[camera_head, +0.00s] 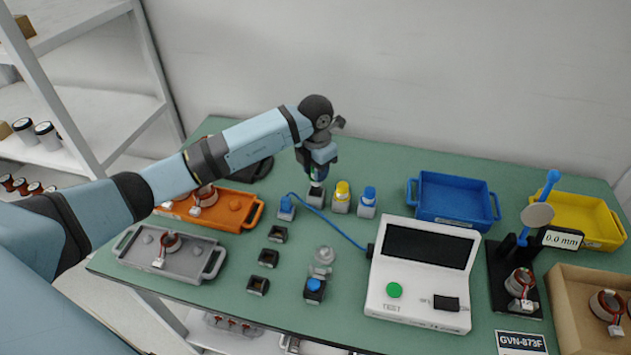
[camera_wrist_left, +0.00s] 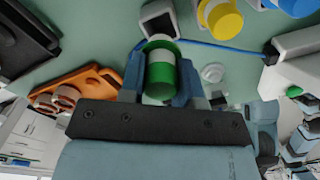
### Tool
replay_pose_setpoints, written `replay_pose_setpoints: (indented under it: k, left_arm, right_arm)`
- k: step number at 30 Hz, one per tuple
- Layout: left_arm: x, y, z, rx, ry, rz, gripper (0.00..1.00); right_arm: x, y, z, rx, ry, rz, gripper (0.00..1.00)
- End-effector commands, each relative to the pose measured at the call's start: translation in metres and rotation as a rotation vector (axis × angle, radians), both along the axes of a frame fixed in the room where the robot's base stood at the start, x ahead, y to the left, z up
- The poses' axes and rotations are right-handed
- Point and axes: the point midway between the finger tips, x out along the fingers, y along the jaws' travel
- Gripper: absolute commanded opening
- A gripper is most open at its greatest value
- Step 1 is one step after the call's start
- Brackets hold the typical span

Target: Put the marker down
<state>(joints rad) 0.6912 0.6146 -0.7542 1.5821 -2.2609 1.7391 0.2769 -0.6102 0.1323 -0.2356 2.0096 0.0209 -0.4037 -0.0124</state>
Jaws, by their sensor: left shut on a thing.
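My left gripper (camera_head: 320,168) is over the table, just above a small grey holder (camera_head: 317,196) in the back row. It is shut on the marker (camera_wrist_left: 160,76), which is green with a white band and sits between the two fingers in the wrist view. The grey holder shows in the wrist view (camera_wrist_left: 158,16) just beyond the marker's far end, with a dark opening. In the head view the gripper mostly hides the marker. I cannot tell whether the marker touches the holder. My right gripper is not in view.
A blue-topped piece (camera_head: 286,208) stands left of the grey holder. A yellow-topped marker (camera_head: 342,197) and another blue-topped one (camera_head: 366,202) stand close on its right. A white tester (camera_head: 421,275) with a blue cable, an orange tray (camera_head: 232,223) and a blue bin (camera_head: 455,221) are around.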

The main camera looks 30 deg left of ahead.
Motion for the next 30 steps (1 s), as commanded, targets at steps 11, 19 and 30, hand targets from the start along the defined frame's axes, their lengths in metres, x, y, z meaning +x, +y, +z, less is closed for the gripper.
replay_pose_setpoints:
  k: [11, 19, 30]
  left_arm:
    - [-0.001, 0.000, -0.043, 0.000, 0.002, 0.000, 0.08]
    - [0.000, 0.000, -0.046, 0.000, -0.001, 0.000, 0.08]
    - [0.000, 0.000, -0.054, 0.000, 0.000, 0.000, 0.42]
  right_arm:
    - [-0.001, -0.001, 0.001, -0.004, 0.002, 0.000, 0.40]
    - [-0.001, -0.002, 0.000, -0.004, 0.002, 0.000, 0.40]
    - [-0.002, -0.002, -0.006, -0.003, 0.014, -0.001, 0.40]
